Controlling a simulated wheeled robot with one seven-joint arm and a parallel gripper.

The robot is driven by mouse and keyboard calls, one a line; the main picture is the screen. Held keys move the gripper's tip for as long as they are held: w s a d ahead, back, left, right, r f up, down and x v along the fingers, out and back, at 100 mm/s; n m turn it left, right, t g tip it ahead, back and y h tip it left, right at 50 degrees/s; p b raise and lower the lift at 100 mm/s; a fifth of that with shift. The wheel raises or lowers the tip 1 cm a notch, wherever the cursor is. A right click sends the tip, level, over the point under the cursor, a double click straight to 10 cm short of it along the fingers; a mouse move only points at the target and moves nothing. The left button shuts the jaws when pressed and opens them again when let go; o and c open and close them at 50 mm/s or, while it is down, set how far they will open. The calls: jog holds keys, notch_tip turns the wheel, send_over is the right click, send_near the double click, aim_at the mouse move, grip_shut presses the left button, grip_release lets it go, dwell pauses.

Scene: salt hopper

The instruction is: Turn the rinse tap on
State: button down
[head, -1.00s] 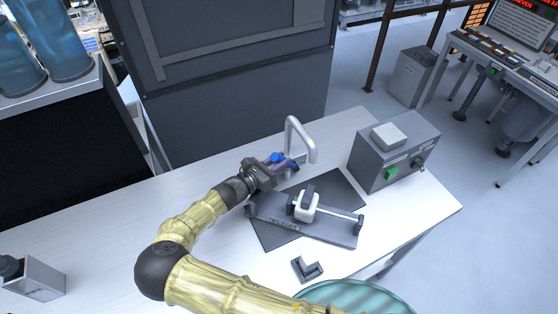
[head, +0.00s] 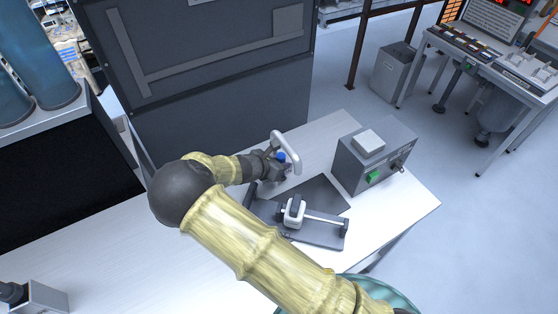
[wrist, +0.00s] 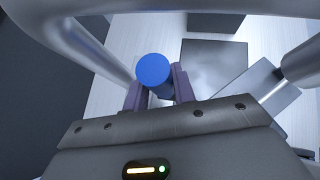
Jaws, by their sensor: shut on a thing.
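The rinse tap has a pale grey bent spout (head: 287,148) that rises from the back of the white bench. My gripper (head: 280,168) is at the knob. In the wrist view the blue knob (wrist: 153,69) sits between the two purple fingers of my gripper (wrist: 158,88), which are shut on it. The spout's grey tube (wrist: 85,45) passes close along the left and top of that view.
A grey box with a green button (head: 375,160) stands right of the tap. A dark cabinet (head: 210,120) is behind the bench. Bare bench top (head: 150,250) lies at left.

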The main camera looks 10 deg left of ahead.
jog(key=shift+w+d+g+y+p, duration=0.45)
jog(key=shift+w+d+g+y, duration=0.15)
jog(key=shift+g+y, duration=0.2)
jog(key=c, duration=1.1)
grip_release()
jog(key=shift+c, duration=0.2)
